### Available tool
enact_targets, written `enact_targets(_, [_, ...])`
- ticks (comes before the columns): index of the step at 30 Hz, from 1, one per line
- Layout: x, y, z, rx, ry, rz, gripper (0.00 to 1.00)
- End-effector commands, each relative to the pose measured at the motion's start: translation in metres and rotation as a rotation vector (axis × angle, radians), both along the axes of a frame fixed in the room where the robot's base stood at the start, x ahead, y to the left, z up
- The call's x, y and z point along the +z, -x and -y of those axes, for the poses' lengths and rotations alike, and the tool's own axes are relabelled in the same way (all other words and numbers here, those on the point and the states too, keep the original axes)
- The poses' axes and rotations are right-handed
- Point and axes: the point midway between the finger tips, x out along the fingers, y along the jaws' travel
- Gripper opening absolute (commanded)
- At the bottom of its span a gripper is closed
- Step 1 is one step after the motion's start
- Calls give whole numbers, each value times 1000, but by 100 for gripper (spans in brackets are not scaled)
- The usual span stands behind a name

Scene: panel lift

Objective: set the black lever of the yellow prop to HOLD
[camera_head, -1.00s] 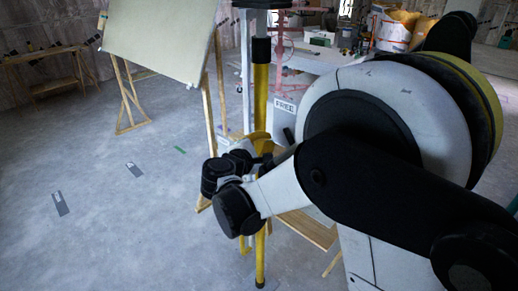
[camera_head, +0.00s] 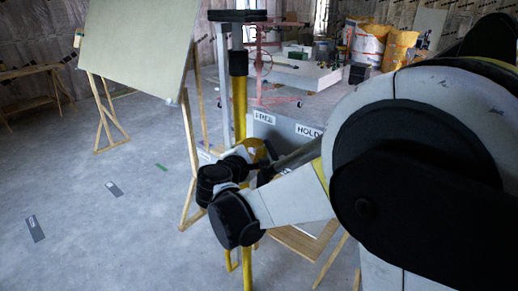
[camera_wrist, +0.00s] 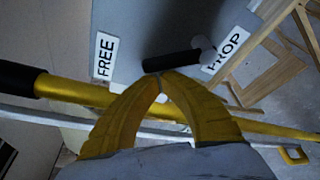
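The yellow prop (camera_head: 239,105) stands upright left of my arm in the head view, with a black collar near its top. In the wrist view its yellow tube (camera_wrist: 75,93) runs across behind my fingers. The black lever (camera_wrist: 172,61) lies between a FREE label (camera_wrist: 104,55) and a second, slanted label (camera_wrist: 226,50) that is hard to read there. In the head view the labels read FREE (camera_head: 262,117) and HOLD (camera_head: 309,131). My gripper (camera_wrist: 161,76) is shut, its yellow fingertips together just beside the lever; I cannot tell if they touch it.
A large pale panel (camera_head: 135,45) leans on a wooden easel at the left. A grey board (camera_head: 284,136) bears the labels. Wooden frame pieces (camera_wrist: 270,65) stand near the lever. The floor at the left is mostly clear.

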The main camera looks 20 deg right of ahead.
Motion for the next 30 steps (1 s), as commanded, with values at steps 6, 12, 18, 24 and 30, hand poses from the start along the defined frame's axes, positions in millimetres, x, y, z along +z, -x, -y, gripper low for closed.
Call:
enact_targets(6, [2,1,1,0,-24,34,0])
enact_targets(12, [4,2,2,0,-42,57,0])
enact_targets(18, [6,4,3,-1,-68,95,0])
enact_targets(24, [11,8,6,0,-127,177,0])
enact_targets(30, [18,15,12,-1,-231,318,0])
